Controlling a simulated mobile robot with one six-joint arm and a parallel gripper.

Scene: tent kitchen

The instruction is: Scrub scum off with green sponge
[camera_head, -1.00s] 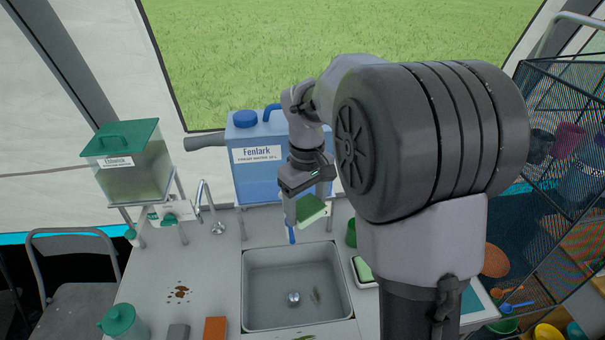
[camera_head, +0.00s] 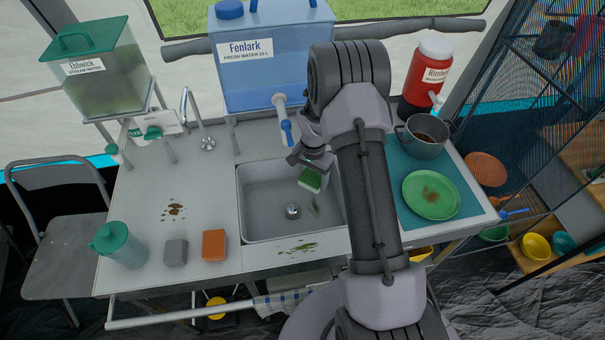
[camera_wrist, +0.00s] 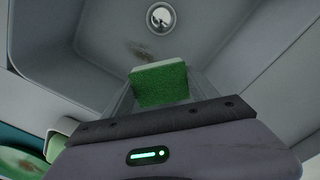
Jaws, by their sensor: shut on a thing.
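My gripper (camera_head: 313,166) is shut on the green sponge (camera_head: 310,180), which has a pale layer, and holds it over the sink. In the wrist view the sponge (camera_wrist: 160,86) shows its green face between the fingers. The grey sink (camera_head: 246,210) has a drain and a dark, elongated smear (camera_head: 314,208) on its floor; the smear also shows in the wrist view (camera_wrist: 141,52), beyond the sponge and apart from it in the picture. A green smear (camera_head: 298,248) lies on the counter's front edge. Brown spots (camera_head: 173,209) lie on the counter left of the sink.
A grey block (camera_head: 175,251), an orange block (camera_head: 214,245) and a teal-lidded jug (camera_head: 121,246) stand front left. A blue water tank (camera_head: 262,80) with a tap stands behind the sink. A stained green plate (camera_head: 431,193) and a grey pot (camera_head: 423,135) are at right.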

